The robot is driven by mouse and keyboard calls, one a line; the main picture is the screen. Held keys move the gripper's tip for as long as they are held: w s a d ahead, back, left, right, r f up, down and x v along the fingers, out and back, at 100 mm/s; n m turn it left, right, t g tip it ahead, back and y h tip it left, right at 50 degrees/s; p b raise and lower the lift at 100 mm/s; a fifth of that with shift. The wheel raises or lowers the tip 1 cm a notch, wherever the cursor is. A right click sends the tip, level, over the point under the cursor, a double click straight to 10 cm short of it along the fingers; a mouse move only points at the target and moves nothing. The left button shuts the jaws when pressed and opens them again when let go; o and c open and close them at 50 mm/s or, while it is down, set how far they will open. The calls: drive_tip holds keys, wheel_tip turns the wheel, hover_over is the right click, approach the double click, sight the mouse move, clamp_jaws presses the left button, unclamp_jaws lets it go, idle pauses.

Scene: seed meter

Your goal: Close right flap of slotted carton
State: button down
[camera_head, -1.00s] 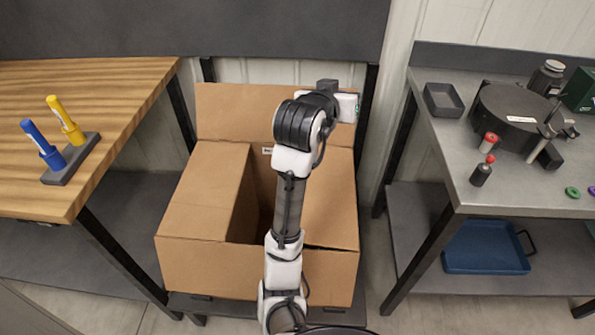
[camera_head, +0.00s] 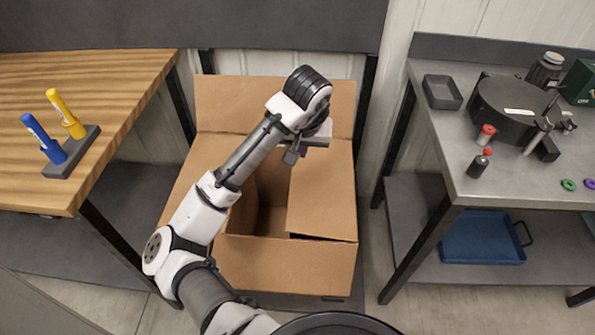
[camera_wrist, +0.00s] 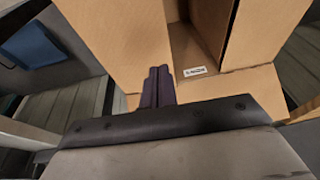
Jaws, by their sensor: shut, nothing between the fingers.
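The slotted carton (camera_head: 250,262) is open at the top in the head view. Its right flap (camera_head: 322,195) is folded inward over the right part of the opening. A narrow dark gap shows at its front edge, and I cannot tell if it lies fully flat. In the wrist view the right flap (camera_wrist: 115,35) is on the left. My gripper (camera_head: 291,157) is shut and empty, near the rear inner corner of the right flap. Its fingers show in the wrist view (camera_wrist: 158,86); contact with the flap cannot be told.
A wooden table (camera_head: 95,85) with two markers stands left. A grey bench (camera_head: 510,190) with a dark round device (camera_head: 505,103) stands right, a blue tray (camera_head: 480,240) below it.

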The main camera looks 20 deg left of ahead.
drive_tip(key=b, duration=0.2)
approach(297, 176)
drive_tip(key=x, duration=0.5)
drive_tip(key=shift+w+f, duration=0.1)
drive_tip(key=shift+f, duration=0.1)
drive_tip(key=shift+a+f, duration=0.1)
drive_tip(key=shift+f, duration=0.4)
drive_tip(key=shift+w, duration=0.1)
